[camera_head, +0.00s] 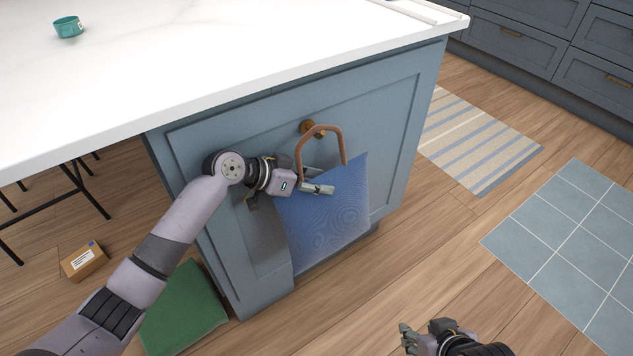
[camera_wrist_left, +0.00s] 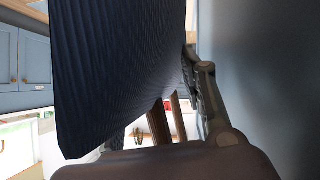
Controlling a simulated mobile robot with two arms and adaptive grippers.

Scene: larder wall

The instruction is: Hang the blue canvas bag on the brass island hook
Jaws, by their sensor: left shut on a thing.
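The blue canvas bag (camera_head: 326,218) hangs upright in front of the island's end panel, its tan handle (camera_head: 337,129) arched above it. The brass island hook (camera_head: 308,127) is on the panel, right at the upper left of the handle loop. I cannot tell whether the handle is over the hook or only in front of it. My left gripper (camera_head: 318,188) is shut on the bag near its top edge, below the hook. The bag's dark ribbed cloth (camera_wrist_left: 120,70) fills much of the left wrist view. My right gripper (camera_head: 408,338) is low at the bottom edge, away from the bag; its finger opening is unclear.
The white island worktop (camera_head: 230,60) overhangs the panel and carries a teal cup (camera_head: 68,27). A green cushion (camera_head: 185,310) and a cardboard box (camera_head: 84,262) lie on the floor at left. A striped rug (camera_head: 480,140) and a blue tiled mat (camera_head: 570,250) lie at right.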

